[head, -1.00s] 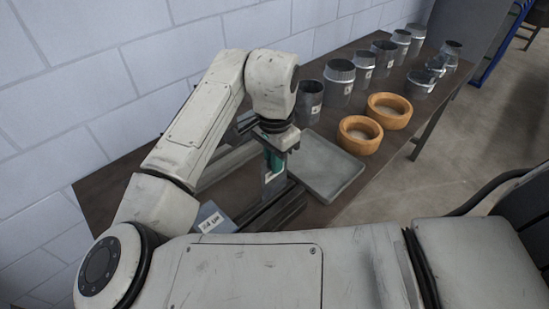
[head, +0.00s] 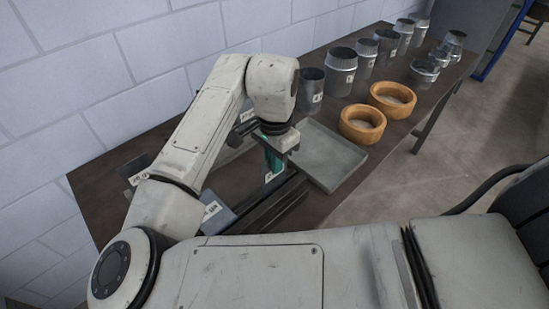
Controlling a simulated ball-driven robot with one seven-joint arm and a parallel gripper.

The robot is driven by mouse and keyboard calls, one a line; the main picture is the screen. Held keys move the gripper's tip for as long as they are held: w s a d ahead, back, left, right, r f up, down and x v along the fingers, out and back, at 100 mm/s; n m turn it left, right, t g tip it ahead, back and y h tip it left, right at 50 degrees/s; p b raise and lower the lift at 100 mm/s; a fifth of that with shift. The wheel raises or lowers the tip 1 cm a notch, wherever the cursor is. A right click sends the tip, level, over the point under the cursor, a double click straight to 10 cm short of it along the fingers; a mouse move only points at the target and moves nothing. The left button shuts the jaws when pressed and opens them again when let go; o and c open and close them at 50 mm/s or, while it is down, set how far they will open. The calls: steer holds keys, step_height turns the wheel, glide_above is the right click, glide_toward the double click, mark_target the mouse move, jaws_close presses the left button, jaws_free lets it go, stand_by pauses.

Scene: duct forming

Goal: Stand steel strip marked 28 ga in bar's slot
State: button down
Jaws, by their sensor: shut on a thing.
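My gripper (head: 274,160) is over the table, in front of the grey tray. Its green fingers are shut on a grey steel strip (head: 272,178) with a white label, held upright. The label is too small to read, so I cannot tell the gauge. A dark long bar (head: 264,208) lies below the strip, running from lower left to upper right. The strip's lower edge is at the bar, but I cannot tell whether it is inside the slot. My arm hides part of the bar.
Labelled grey pieces lie left of the bar (head: 215,215), at the far left (head: 137,173) and behind my arm (head: 246,115). Right of the bar are a shallow grey tray (head: 325,158), two orange rings (head: 362,127) (head: 391,100) and several metal duct pieces (head: 341,72).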

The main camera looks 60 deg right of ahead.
steer(key=shift+f, duration=0.15)
steer(key=c, duration=1.2)
jaws_free()
step_height(320, 180, up, 11)
steer(key=shift+f+b, duration=0.1)
steer(key=shift+b, duration=0.4)
